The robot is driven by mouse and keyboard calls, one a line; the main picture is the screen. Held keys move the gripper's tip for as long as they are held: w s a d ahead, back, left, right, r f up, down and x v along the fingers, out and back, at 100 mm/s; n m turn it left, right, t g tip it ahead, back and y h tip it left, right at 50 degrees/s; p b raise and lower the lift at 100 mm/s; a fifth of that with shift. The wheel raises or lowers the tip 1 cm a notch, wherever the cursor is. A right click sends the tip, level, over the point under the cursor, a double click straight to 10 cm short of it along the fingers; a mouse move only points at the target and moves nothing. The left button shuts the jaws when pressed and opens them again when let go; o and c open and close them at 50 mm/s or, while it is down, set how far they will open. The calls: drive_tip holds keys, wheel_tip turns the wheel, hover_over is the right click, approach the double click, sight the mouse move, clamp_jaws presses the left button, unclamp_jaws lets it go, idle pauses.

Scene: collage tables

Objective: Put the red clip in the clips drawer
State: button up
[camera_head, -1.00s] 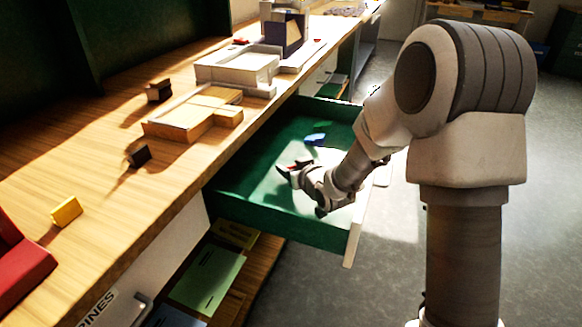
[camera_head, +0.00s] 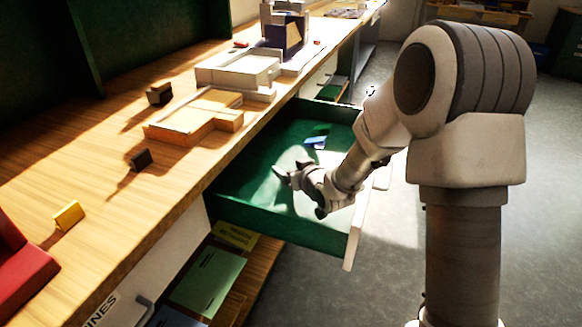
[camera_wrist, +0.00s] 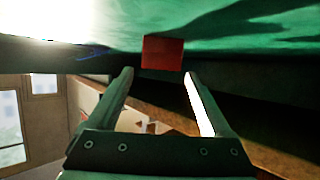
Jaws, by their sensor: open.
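The red clip (camera_wrist: 162,52) shows in the wrist view as a small red block against the drawer's green inside, just beyond my fingertips. I cannot make it out in the head view. The green drawer (camera_head: 280,222) is pulled out from the bench. My gripper (camera_head: 287,170) is low inside the drawer, tilted down to the left. In the wrist view my gripper (camera_wrist: 158,77) has its two fingers apart with nothing held between them. A small blue clip (camera_head: 316,142) lies in the drawer, beyond my gripper.
The wooden bench top (camera_head: 100,145) runs along the left. It bears a yellow block (camera_head: 68,215), two dark blocks, a red tray (camera_head: 22,275), a wooden tray (camera_head: 185,125) and a pale tray (camera_head: 238,70). Green and yellow folders lie on the shelf below the drawer.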

drive_tip(key=p+v, duration=0.1)
drive_tip(key=v, duration=0.6)
drive_tip(key=shift+s+r, duration=0.1)
drive_tip(key=shift+s, duration=0.05)
